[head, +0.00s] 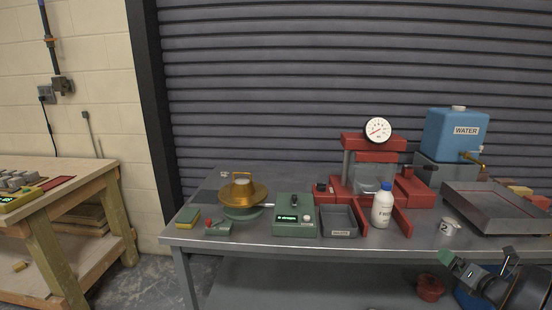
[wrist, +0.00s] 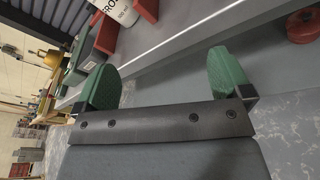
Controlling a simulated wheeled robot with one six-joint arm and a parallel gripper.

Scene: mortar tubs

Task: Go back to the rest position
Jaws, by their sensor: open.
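My gripper (head: 476,262) is at the lower right of the head view, in front of the table's front edge and below its top. In the wrist view my gripper (wrist: 165,82) shows two green fingers spread apart with nothing between them. The steel table (head: 290,246) stands ahead, and its edge crosses the wrist view (wrist: 200,35) just beyond the fingers. A white bottle (head: 382,208) stands upright on the table, left of and behind my gripper.
The table holds a brass flow table (head: 243,196), a green box (head: 294,216), a grey tray (head: 340,222), a red press (head: 372,160), a cup marked 2 (head: 448,229), a steel tray (head: 500,207) and a blue water tank (head: 455,133). A red pot (head: 430,288) sits low near my gripper.

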